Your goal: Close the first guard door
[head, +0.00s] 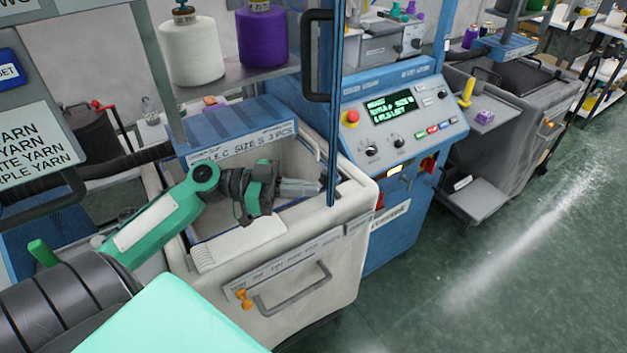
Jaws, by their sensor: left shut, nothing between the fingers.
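A guard door shows as a tall dark-blue edge (333,110) with a black pull handle (306,56) beside it. Its panel looks clear, and I cannot tell exactly how far it stands open. My left gripper (317,188) reaches in from the left over a white bin. Its fingers are shut and empty, pointing right, with the tips close to the lower part of the blue edge. I cannot tell whether they touch it. My right gripper is not in view.
The white bin (349,285) with a grey front handle stands below my left gripper. A blue control panel (400,110) with a red stop button is behind it. White (192,50) and purple (262,38) yarn cones stand on a shelf. The green floor at right is clear.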

